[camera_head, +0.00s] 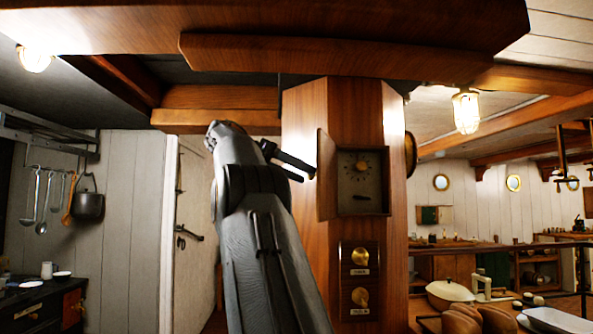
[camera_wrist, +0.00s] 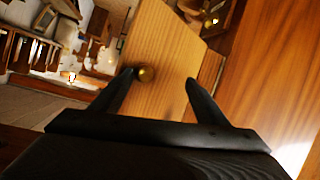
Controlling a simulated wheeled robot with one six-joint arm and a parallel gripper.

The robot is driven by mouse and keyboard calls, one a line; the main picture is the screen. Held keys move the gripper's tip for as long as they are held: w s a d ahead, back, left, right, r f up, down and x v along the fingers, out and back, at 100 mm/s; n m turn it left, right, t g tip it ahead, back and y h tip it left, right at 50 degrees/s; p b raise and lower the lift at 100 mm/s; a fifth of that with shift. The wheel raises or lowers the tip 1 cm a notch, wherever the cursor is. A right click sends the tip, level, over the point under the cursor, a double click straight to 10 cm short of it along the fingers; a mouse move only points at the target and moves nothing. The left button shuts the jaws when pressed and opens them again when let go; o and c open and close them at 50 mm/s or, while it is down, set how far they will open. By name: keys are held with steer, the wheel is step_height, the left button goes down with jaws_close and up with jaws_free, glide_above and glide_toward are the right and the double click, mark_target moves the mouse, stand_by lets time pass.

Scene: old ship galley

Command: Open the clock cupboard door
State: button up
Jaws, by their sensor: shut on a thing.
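The clock cupboard (camera_head: 374,206) is set in a wooden column, and its dark inside with a dial (camera_head: 361,166) shows. Its door (camera_head: 326,190) stands swung open on the left side, seen nearly edge-on. In the wrist view the door (camera_wrist: 168,45) is a pale wood panel with a round brass knob (camera_wrist: 147,73). My gripper (camera_head: 311,172) reaches the door's left side. The exact contact is unclear.
Two brass knobs (camera_head: 361,256) sit on a panel below the cupboard. A ceiling beam (camera_head: 330,54) passes close above my arm. A round brass-rimmed fitting (camera_head: 410,154) is on the column's right side. A white door (camera_head: 190,220) stands to the left.

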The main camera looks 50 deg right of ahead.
steer(key=shift+w+f, duration=0.3)
steer(key=shift+c, duration=0.9)
steer(key=shift+w+a+r, duration=0.1)
steer(key=shift+a, duration=0.05)
steer(key=p+v, duration=0.3)
steer(key=v, duration=0.5)
steer(key=shift+s+r, duration=0.2)
steer(key=shift+s, duration=0.1)
